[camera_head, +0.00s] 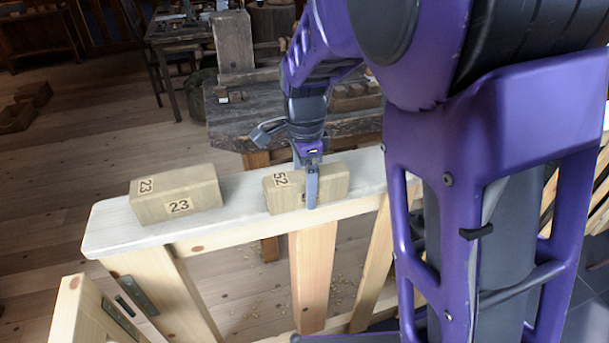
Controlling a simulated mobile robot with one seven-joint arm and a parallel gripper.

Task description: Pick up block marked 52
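The block marked 52 (337,184) is a pale wooden block lying on the white plank top (240,209). Its 52 label shows on the top face, and the label on its front face is mostly hidden by my finger. My gripper (306,182) points down at the block from above. One grey finger stands in front of the block's front face, and the other is at its back, partly hidden. The fingers straddle the block; whether they press on it I cannot tell. The block rests on the plank.
A similar block marked 23 (176,194) lies on the plank to the left, with a clear gap between. My purple arm covers the plank's right part. A dark wooden workbench (255,122) with small pieces stands behind. Wooden legs support the plank.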

